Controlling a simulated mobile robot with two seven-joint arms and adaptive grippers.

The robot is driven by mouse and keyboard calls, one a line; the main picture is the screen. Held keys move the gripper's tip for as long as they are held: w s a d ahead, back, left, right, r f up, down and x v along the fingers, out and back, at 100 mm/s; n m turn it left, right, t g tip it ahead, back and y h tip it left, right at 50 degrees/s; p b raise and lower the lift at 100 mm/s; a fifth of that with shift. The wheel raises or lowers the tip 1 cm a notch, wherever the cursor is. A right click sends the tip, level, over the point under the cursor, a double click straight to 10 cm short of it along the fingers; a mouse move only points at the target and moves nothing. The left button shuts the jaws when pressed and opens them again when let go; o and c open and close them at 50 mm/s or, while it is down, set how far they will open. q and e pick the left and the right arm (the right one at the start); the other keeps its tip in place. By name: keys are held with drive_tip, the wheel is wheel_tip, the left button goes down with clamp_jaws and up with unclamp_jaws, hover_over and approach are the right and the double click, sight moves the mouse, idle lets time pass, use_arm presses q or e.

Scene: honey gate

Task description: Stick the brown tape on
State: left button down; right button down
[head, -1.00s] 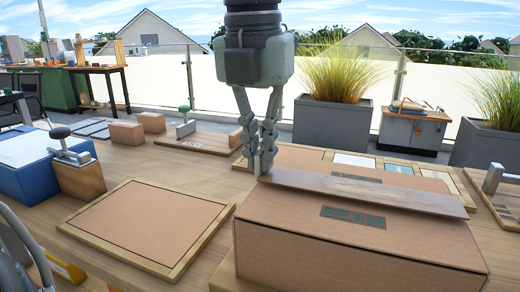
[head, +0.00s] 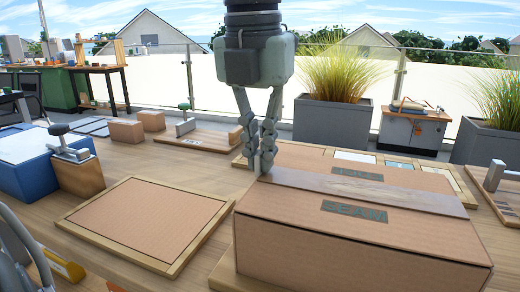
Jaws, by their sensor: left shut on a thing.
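The brown tape (head: 370,191) is a long, flat strip with a wood-like grain. It lies across the top of a cardboard box (head: 350,250), between two dark labels; the nearer one (head: 355,211) reads SEAM. The strip looks flat on or very close to the box top; I cannot tell whether it touches all along. My left gripper (head: 264,166) points down from above, its fingers shut on the left end of the strip at the box's left edge.
A wood-framed cardboard panel (head: 150,222) lies left of the box. A blue box (head: 32,165) and a brown block with a clamp (head: 77,172) stand at the far left. A tray with pale pieces (head: 400,164) is behind the box. A grey planter (head: 330,122) stands beyond the table.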

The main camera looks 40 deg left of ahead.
use_arm(q)
drive_tip(key=c, duration=1.6)
unclamp_jaws()
drive_tip(key=r, duration=0.4)
drive_tip(key=s+r, duration=0.1)
drive_tip(key=r, duration=0.7)
drive_tip(key=shift+s+d, duration=0.2)
drive_tip(key=shift+s, duration=0.05)
drive_tip(key=shift+f, duration=0.1)
